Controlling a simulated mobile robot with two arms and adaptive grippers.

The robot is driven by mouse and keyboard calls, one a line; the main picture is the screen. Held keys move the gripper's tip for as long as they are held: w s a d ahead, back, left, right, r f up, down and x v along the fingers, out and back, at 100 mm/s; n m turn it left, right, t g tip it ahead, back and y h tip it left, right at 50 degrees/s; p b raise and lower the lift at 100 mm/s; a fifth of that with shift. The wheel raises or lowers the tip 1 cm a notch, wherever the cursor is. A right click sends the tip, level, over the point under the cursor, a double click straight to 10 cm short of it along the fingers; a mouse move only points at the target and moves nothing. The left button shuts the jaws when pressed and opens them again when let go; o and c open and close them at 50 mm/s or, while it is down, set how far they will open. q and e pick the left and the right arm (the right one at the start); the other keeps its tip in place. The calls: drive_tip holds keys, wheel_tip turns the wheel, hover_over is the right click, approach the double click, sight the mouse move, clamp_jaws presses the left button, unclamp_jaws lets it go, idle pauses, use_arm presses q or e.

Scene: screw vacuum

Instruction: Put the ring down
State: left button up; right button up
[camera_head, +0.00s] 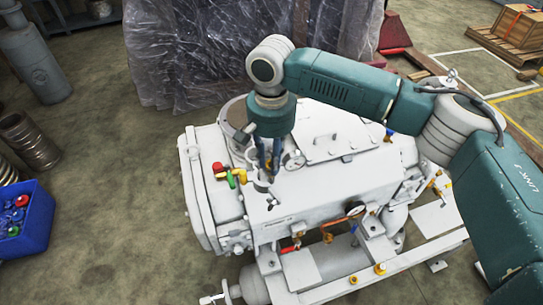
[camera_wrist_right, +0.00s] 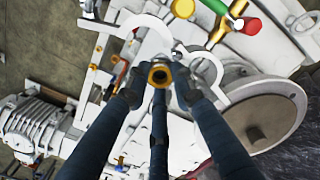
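A small brass-coloured ring (camera_wrist_right: 160,74) shows in the right wrist view, in the middle of my right gripper's three dark blue fingers. My right gripper (camera_wrist_right: 160,82) is closed in around the ring, with the fingertips at its sides and below it. In the head view my right gripper (camera_head: 268,178) points down over the left part of the white vacuum machine (camera_head: 325,190). The ring cannot be made out there, because the fingers and machine parts hide it. My left gripper is in neither view.
Red, yellow and green valve handles (camera_head: 228,174) stand close to the left of my right gripper. A blue crate (camera_head: 24,222) with coloured parts is at the far left. The floor between crate and machine is clear.

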drive_tip(key=o, duration=0.4)
drive_tip(key=shift+s+f, duration=0.1)
drive_tip(key=shift+c, duration=0.2)
drive_tip(key=shift+r, duration=0.25)
wheel_tip(320, 180, up, 13)
drive_tip(key=b, duration=0.3)
drive_tip(key=shift+b, duration=0.35)
drive_tip(key=shift+f, duration=0.15)
